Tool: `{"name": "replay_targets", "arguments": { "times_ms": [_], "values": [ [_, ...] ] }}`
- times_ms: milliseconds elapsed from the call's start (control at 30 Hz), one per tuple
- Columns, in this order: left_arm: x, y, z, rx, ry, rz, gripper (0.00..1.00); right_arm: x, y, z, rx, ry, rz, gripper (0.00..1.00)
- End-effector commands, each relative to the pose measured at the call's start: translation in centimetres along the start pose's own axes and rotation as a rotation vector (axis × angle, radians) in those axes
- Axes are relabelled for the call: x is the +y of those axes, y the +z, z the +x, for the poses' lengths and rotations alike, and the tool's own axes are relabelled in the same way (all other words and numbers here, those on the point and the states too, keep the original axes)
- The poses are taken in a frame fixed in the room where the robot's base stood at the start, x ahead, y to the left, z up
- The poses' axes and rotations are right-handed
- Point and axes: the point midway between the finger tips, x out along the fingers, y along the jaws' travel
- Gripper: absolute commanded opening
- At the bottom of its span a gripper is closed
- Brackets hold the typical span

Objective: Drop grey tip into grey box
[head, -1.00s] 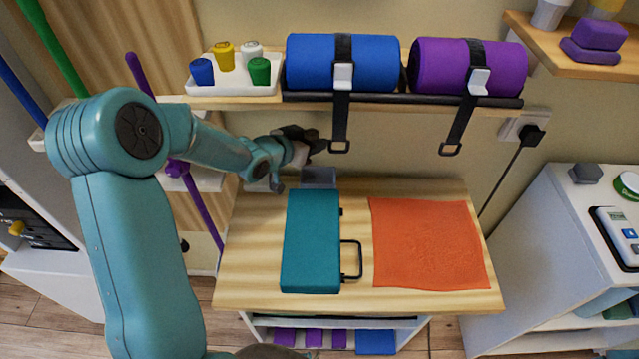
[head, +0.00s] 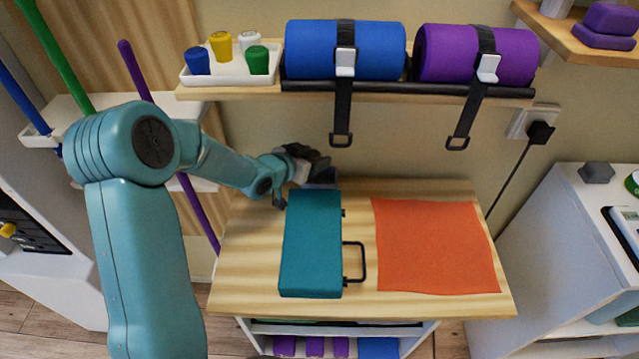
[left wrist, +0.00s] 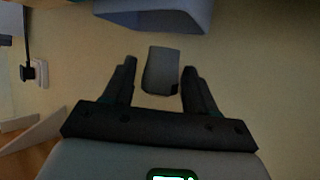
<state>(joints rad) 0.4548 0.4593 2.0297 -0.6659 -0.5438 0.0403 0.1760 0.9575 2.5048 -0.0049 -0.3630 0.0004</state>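The grey tip (left wrist: 161,71) is a small tapered piece between the two fingers of my left gripper (left wrist: 160,75) in the left wrist view. The grey box (left wrist: 155,15) is at the top edge of that view, apart from the tip. In the head view my left gripper (head: 318,165) is just above the grey box (head: 323,178), hiding much of it. The box stands at the back of the table, behind a teal case. My right gripper is not in view.
The teal case (head: 311,245) with a black handle and an orange cloth (head: 433,245) lie on the wooden table (head: 250,285). Above, a shelf holds a white tray (head: 228,79) of coloured pegs and blue (head: 310,50) and purple (head: 450,53) rolls with hanging straps.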

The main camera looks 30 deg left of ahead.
Motion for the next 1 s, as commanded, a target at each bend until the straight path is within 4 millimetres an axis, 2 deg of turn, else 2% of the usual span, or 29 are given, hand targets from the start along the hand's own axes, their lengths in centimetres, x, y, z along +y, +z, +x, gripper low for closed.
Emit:
{"name": "replay_targets", "arguments": {
  "times_ms": [333, 467, 567, 800, 1000],
  "values": [
    [0.0, 0.0, -0.1, 0.0, 0.0, 0.0, 0.72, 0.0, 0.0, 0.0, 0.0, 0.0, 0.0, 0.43],
    [-0.1, 0.0, -1.4, 0.001, -0.002, 0.001, 0.72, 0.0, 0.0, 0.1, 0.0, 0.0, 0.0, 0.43],
    [-0.2, -0.1, -3.5, 0.001, -0.004, 0.0, 0.72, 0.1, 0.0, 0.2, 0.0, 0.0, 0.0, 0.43],
    [-0.2, -0.2, -10.1, 0.002, -0.005, 0.001, 0.72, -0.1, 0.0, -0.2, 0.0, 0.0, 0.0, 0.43],
    [-0.1, -0.2, -14.3, 0.001, -0.004, 0.0, 0.72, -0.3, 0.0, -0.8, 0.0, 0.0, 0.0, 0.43]
  ]
}}
